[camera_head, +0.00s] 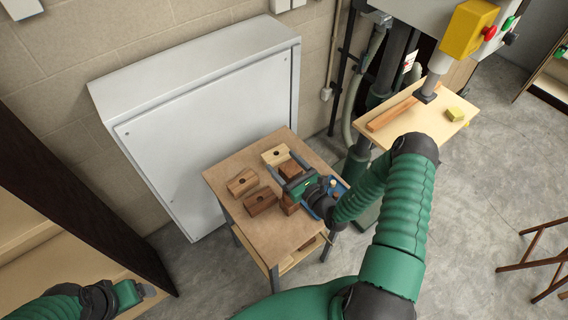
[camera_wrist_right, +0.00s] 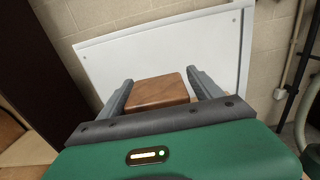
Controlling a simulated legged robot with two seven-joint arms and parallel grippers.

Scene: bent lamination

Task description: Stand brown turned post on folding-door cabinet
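I cannot make out a clearly turned post in either view. My right gripper (camera_head: 293,172) is over the small wooden table, its fingers apart around a brown wooden block (camera_wrist_right: 158,91). The block sits between the fingers in the right wrist view; slim gaps seem to show beside it. A brown piece (camera_head: 289,204) shows under the gripper, partly hidden. A tall dark brown cabinet-like piece (camera_head: 75,190) with a light interior stands at the left; whether it has folding doors I cannot tell. My left gripper (camera_head: 148,291) is at the bottom left, its fingers barely visible.
The small table (camera_head: 235,210) holds several drilled blocks, including a pale one (camera_head: 275,154) and a dark one (camera_head: 261,201). A grey metal enclosure (camera_head: 200,110) stands behind. A machine table (camera_head: 385,112) with a plank and yellow block is at the right.

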